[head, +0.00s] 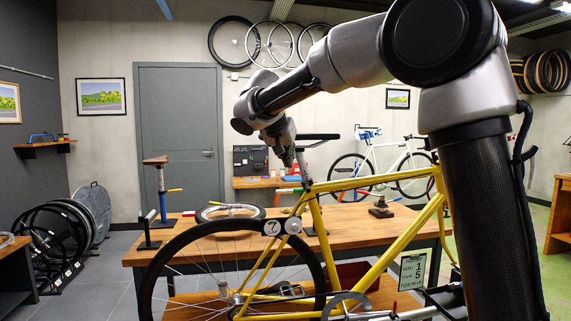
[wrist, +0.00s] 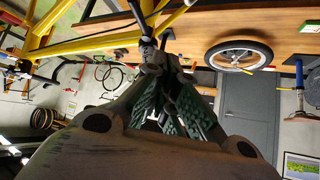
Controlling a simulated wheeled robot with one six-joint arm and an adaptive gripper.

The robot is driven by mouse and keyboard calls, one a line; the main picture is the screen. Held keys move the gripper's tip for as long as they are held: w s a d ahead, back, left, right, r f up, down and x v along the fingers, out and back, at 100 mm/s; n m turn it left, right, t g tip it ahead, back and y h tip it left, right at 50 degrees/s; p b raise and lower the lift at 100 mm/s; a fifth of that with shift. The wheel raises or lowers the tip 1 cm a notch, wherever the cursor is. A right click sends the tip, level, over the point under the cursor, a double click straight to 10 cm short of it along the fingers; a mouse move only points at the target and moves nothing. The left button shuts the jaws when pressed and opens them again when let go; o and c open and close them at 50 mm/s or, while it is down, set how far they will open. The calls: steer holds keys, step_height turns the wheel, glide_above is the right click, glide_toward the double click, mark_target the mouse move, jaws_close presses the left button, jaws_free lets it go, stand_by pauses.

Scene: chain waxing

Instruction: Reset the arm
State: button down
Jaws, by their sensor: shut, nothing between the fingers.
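My gripper (head: 287,160) hangs from my arm in the upper middle of the head view, fingers pointing down. It is above the rear of a yellow bicycle frame (head: 344,184), close to the seat post and saddle (head: 318,137) in the picture. I cannot tell the gap in depth. In the wrist view my gripper (wrist: 166,66) shows with its green-padded fingers drawn together and nothing visible between them. The wrist view is upside down; the yellow frame (wrist: 90,45) shows at its upper left.
The bicycle's rear wheel (head: 160,262) stands in front of a wooden workbench (head: 385,232). A small wheel (head: 230,211) lies on the bench and shows in the wrist view (wrist: 239,54). A stand with a blue post (head: 161,190) is left of it. The air left of my gripper is clear.

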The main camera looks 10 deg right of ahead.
steer(key=s+d+f+n+g+y, duration=0.1)
steer(key=s+d+f+n+g, duration=0.15)
steer(key=s+f+n, duration=0.55)
steer(key=s+d+f+y, duration=0.1)
steer(key=s+d, duration=0.4)
steer(key=s, duration=0.5)
steer(key=s+d+f+m+y, duration=0.1)
steer(key=s+d+f, duration=0.3)
steer(key=s, duration=0.7)
steer(key=s+d+f+y, duration=0.1)
steer(key=s+d+f, duration=0.2)
steer(key=s+d, duration=0.3)
steer(key=s+g, duration=0.1)
steer(key=s, duration=0.3)
steer(key=shift+s+m+y, duration=0.15)
steer(key=shift+m+y, duration=0.15)
steer(key=shift+y, duration=0.1)
steer(key=shift+f, duration=0.1)
